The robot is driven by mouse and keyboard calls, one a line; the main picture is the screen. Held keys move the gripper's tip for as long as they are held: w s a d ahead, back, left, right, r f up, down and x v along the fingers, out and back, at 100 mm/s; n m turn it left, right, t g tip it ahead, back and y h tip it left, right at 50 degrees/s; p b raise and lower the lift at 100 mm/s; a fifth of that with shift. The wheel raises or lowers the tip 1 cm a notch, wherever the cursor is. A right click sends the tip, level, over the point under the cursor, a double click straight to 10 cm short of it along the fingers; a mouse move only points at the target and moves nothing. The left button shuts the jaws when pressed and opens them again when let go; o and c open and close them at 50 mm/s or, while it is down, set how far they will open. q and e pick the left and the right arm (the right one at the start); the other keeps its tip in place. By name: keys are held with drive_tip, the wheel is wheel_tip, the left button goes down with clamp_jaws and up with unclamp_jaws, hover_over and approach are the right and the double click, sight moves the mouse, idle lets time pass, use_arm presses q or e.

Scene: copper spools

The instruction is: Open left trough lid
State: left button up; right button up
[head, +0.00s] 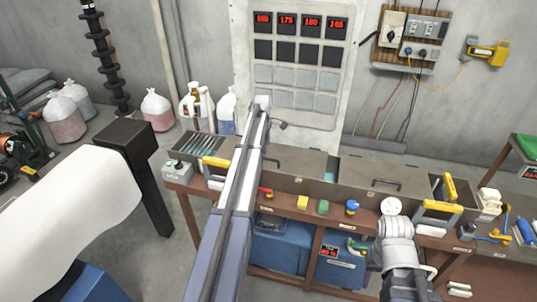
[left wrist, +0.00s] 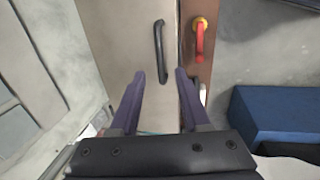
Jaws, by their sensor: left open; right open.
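The left trough lid (head: 293,161) lies flat and shut on the bench in the head view, partly behind my left arm. In the left wrist view it is a pale panel (left wrist: 137,35) with a dark bar handle (left wrist: 160,52). My left gripper (left wrist: 160,74) is open, its two dark fingertips on either side of the near end of the handle. I cannot tell whether they touch it. In the head view my left forearm hides these fingers. My right gripper (head: 391,208) is at the bench's front right, open, its fingers hard to make out.
A right trough lid (head: 370,178), also shut, lies beside the left one. A red valve handle (head: 265,192) sits on the bench front and shows close to my fingers in the wrist view (left wrist: 200,40). Tool bins (head: 435,212) stand at the right end. A blue box (head: 285,252) is under the bench.

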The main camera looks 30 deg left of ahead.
sight(267, 159)
use_arm(q)
drive_tip(key=f+b, duration=0.2)
drive_tip(key=w+f+b, duration=0.1)
drive_tip(key=f+b, duration=0.1)
drive_tip(key=f, duration=0.1)
drive_tip(key=f+b, duration=0.2)
drive_tip(key=b, duration=0.1)
drive_tip(key=shift+w+a+f, duration=0.2)
drive_tip(key=shift+w+f, duration=0.1)
drive_tip(key=shift+r, duration=0.1)
clamp_jaws()
idle(1.1)
